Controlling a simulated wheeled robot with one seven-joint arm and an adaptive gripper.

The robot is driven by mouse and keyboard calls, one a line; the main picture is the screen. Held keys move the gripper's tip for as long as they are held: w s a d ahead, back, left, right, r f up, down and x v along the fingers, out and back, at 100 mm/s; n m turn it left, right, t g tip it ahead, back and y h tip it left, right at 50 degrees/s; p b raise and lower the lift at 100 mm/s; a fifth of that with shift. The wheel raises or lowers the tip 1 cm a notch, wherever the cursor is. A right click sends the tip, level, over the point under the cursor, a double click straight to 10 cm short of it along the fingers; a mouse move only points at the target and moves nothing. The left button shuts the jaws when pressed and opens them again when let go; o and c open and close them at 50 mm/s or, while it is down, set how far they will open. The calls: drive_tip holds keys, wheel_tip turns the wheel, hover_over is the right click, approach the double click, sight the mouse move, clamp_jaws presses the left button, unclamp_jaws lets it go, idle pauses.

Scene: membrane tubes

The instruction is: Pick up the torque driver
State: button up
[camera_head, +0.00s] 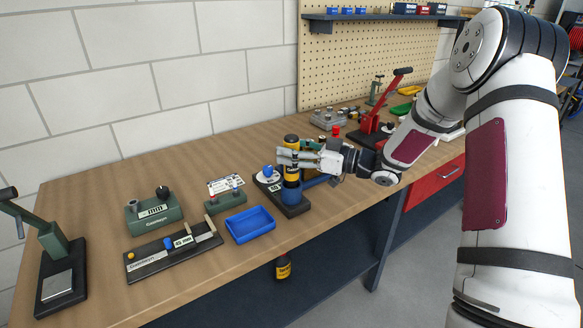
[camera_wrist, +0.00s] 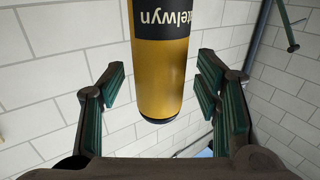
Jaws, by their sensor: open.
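The torque driver, a yellow and black cylinder (camera_head: 292,174), stands upright in a dark stand (camera_head: 294,208) near the front middle of the bench. In the wrist view the yellow and black cylinder (camera_wrist: 162,75) with upside-down lettering lies between the fingers, with visible gaps on both sides. My gripper (camera_head: 285,158) comes in from the right at the cylinder's upper part. It is open in the wrist view (camera_wrist: 162,95), its padded fingers on either side of the cylinder. The fingers partly cover the cylinder in the head view.
A blue tray (camera_head: 250,224) and a green fixture (camera_head: 226,203) stand left of the stand. A long gauge board (camera_head: 172,252) and a green box (camera_head: 154,212) lie farther left. A red-handled press (camera_head: 376,125) stands behind. A similar yellow-black cylinder (camera_head: 283,267) shows below the bench edge.

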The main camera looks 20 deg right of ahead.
clamp_jaws()
drive_tip(key=shift+w+a, duration=0.1)
drive_tip(key=shift+r, duration=0.1)
wheel_tip(320, 180, up, 10)
drive_tip(key=shift+f, duration=0.1)
idle(0.5)
